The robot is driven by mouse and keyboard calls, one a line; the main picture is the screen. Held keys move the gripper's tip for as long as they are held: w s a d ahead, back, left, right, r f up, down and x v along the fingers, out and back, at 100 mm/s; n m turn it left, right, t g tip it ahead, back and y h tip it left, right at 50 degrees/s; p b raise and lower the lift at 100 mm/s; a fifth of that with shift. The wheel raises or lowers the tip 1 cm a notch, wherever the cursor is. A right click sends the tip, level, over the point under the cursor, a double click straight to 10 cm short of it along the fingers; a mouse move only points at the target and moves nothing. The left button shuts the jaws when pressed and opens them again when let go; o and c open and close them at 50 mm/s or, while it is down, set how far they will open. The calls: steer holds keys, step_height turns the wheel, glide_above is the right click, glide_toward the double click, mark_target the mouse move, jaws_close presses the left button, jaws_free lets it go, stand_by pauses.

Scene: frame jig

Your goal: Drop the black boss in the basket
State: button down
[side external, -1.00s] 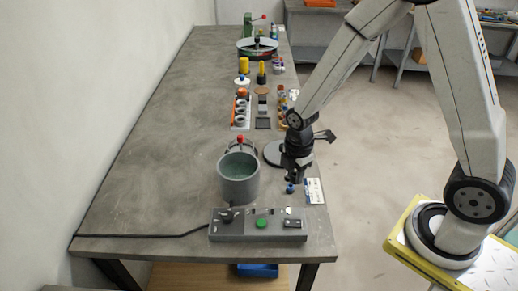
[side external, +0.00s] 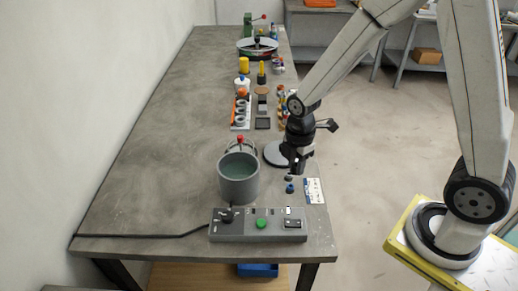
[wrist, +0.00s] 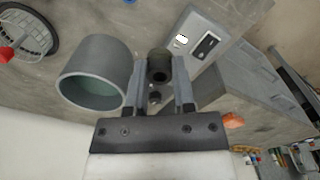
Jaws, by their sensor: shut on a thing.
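The black boss (wrist: 158,64) is a short dark cylinder with a hole in its end, held between the two fingers in the wrist view. My gripper (wrist: 158,88) is shut on it; in the side view my gripper (side external: 294,170) is low over the table's right edge, right of the grey pot. The basket (side external: 240,146) is a round wire one with a red knob, partly hidden behind the pot. It also shows at the upper left of the wrist view (wrist: 27,33), cut by the picture edge. I cannot see inside it clearly.
The tall grey pot (side external: 239,181) stands in front of the basket. A control box (side external: 258,226) lies at the near edge. The table's left side is clear.

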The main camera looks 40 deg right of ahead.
step_height(320, 180, up, 5)
steer(key=shift+r, duration=0.15)
steer(key=shift+w+r, duration=0.1)
steer(key=shift+w, duration=1.6)
steer(key=n, duration=0.6)
glide_above(240, 143)
steer(key=s+a, duration=0.1)
steer(key=shift+s+f, duration=0.1)
steer(key=shift+f, duration=2.45)
steer(key=shift+f, duration=0.25)
steer(key=shift+f, duration=4.25)
